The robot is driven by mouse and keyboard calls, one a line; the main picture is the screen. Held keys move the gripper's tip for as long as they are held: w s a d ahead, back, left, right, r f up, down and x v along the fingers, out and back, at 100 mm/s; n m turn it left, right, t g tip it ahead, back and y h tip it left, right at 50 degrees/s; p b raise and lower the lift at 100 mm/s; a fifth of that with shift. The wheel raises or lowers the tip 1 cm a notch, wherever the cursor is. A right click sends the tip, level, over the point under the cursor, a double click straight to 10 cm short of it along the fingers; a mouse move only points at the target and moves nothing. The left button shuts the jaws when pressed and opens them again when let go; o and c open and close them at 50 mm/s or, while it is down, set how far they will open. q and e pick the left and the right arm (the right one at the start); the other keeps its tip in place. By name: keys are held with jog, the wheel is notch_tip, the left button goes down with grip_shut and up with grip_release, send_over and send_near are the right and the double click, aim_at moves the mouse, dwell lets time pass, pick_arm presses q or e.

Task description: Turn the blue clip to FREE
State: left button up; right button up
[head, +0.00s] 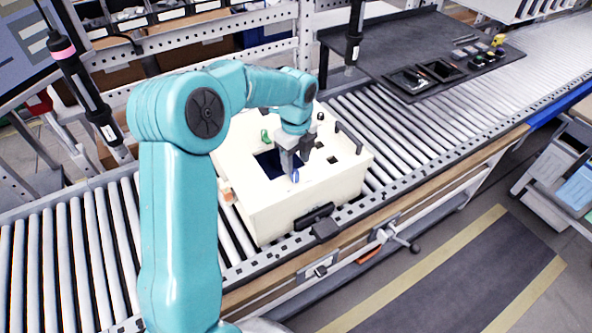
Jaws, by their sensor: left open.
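The blue clip (295,175) is a small blue piece on the top of a cream box-shaped unit (335,185), beside a dark square opening (268,160). My left gripper (293,167) points down over the box top, right at the clip. It is open, with its grey fingers close to the clip; I cannot tell whether they touch it. The fingers partly hide the clip, and any FREE marking is too small to read. My right gripper is not in view.
The box stands on a roller conveyor (410,140). A green piece (265,136) and black posts (350,131) stand up from its top. A dark tray with small parts (425,75) lies at the back right. Black hanging tools (355,35) flank the box.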

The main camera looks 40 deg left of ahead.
aim_at(296, 172)
pick_arm(q)
jog(key=shift+f+p, duration=0.35)
jog(key=shift+f, duration=2.4)
